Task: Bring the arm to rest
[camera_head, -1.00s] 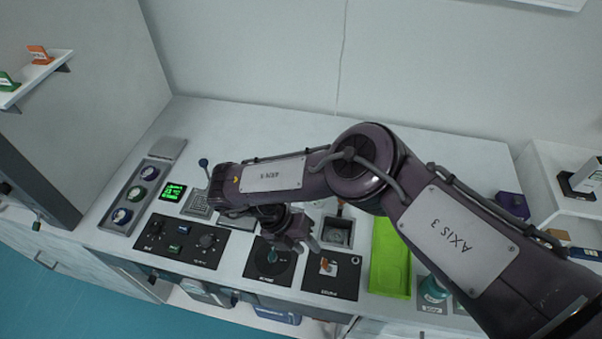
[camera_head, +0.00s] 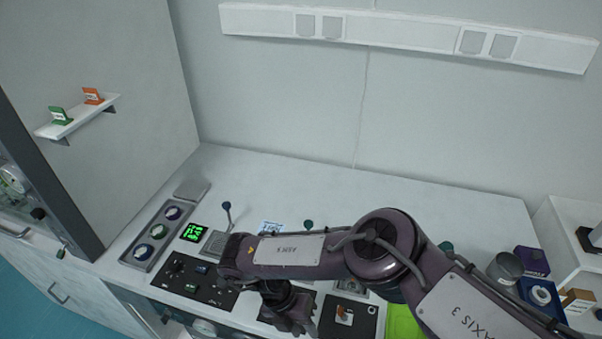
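My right arm comes in from the lower right and reaches left across the white bench (camera_head: 300,180). My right gripper (camera_head: 298,322) points down over the dark square panels near the bench's front edge. Its fingertips are small and dark, and I cannot tell whether they are open or shut or hold anything. My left gripper is not in view.
A grey tray with round items (camera_head: 158,232) and a green-lit display (camera_head: 194,233) stand at the left. A green tray (camera_head: 402,322) lies right of a dark panel (camera_head: 350,318). A metal cup (camera_head: 506,268) and a blue box (camera_head: 540,296) stand at the right. The back of the bench is clear.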

